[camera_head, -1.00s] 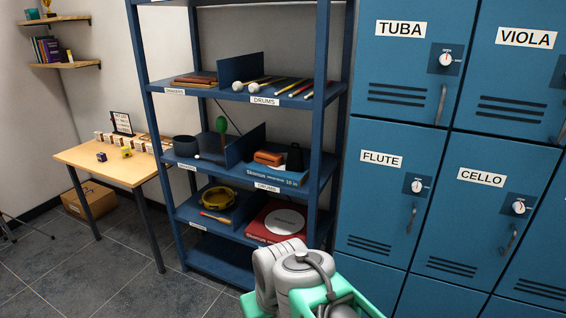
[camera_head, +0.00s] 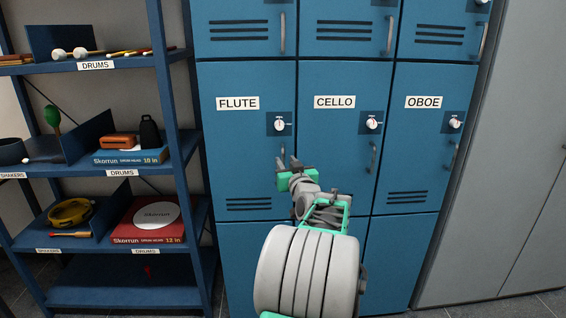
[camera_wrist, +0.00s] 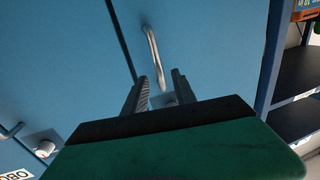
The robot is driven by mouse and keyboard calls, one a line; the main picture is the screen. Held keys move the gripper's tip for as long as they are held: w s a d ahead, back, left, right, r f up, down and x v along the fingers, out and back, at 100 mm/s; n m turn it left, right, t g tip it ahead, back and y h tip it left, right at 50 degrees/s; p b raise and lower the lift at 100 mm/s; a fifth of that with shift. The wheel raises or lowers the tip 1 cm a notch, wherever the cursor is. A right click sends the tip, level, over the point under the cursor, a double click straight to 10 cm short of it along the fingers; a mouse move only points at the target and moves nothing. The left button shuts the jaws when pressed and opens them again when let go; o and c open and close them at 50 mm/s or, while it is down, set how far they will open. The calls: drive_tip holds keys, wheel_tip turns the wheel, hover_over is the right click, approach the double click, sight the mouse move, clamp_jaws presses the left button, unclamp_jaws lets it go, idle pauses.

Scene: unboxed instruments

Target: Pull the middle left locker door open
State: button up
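The FLUTE locker door (camera_head: 238,150) is the left door of the middle row, blue and shut. Its dial (camera_head: 279,124) is near the upper right corner. Its handle shows in the wrist view as a pale vertical bar (camera_wrist: 153,55); in the head view my gripper partly covers it. My gripper (camera_head: 288,164) is in front of the door's right side at handle height. In the wrist view, my gripper's two fingers (camera_wrist: 160,88) are apart and the handle is ahead, between the lines of the fingertips. I cannot tell whether they touch it.
The CELLO door (camera_head: 338,165) and OBOE door (camera_head: 420,160) are shut to the right. An open blue shelf (camera_head: 130,270) with drums and other instruments stands close on the left. A grey cabinet (camera_head: 530,180) stands at the far right.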

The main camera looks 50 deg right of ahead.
sight(283, 158)
drive_tip(key=x, duration=0.4)
drive_tip(key=shift+s, duration=0.1)
clamp_jaws()
idle(1.3)
